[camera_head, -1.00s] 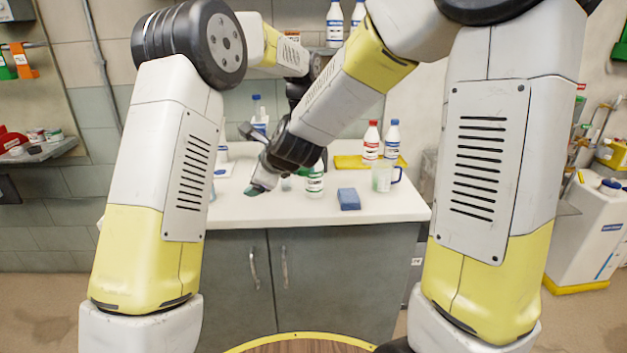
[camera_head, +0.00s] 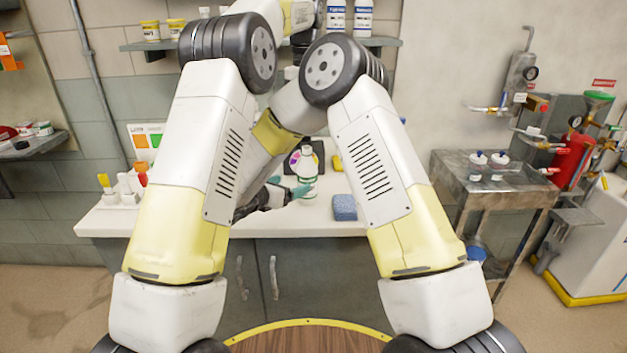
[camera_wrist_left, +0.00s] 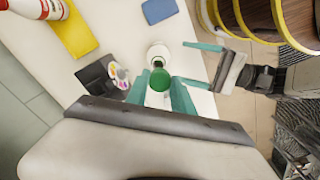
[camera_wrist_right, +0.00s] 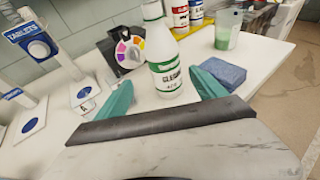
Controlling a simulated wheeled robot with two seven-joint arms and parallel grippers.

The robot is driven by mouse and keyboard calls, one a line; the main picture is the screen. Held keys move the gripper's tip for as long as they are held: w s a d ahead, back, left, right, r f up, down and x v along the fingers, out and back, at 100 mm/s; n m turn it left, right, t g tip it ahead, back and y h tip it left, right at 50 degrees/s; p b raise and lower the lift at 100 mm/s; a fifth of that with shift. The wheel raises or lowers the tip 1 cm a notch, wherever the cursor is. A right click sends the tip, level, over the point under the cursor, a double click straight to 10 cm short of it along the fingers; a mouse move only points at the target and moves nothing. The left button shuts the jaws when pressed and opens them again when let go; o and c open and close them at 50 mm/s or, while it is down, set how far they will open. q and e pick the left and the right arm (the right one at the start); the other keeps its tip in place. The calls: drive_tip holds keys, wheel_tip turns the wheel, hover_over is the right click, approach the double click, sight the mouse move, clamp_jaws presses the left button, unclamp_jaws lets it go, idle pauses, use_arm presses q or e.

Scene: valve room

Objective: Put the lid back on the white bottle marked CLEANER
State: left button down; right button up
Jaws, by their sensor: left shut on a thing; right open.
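The white bottle marked CLEANER (camera_wrist_right: 166,62), with a green-edged label, stands upright on the counter; its top is cut off in the right wrist view. In the head view the bottle (camera_head: 308,163) is partly visible between my arms. My right gripper (camera_head: 292,190) is open beside the bottle's lower part; in the right wrist view its teal fingers (camera_wrist_right: 163,92) show to either side of it. My left gripper (camera_wrist_left: 160,92) is shut on a green lid (camera_wrist_left: 160,79). In its view the lid appears close to a white round shape; I cannot tell whether they touch. The left gripper is hidden in the head view.
A blue sponge (camera_head: 344,207) lies right of the bottle. A dark stand with a coloured disc (camera_wrist_right: 130,50) is close behind it. White holders (camera_wrist_right: 35,45) stand at the left. Red- and blue-labelled bottles (camera_wrist_right: 180,15) and a beaker (camera_wrist_right: 228,30) are farther back.

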sight(312, 179)
drive_tip(key=shift+s+d+f+m+h, duration=0.2)
drive_tip(key=shift+d+m+h, duration=0.1)
drive_tip(key=shift+h, duration=0.1)
drive_tip(key=x, duration=1.2)
drive_tip(key=shift+f, duration=0.15)
clamp_jaws()
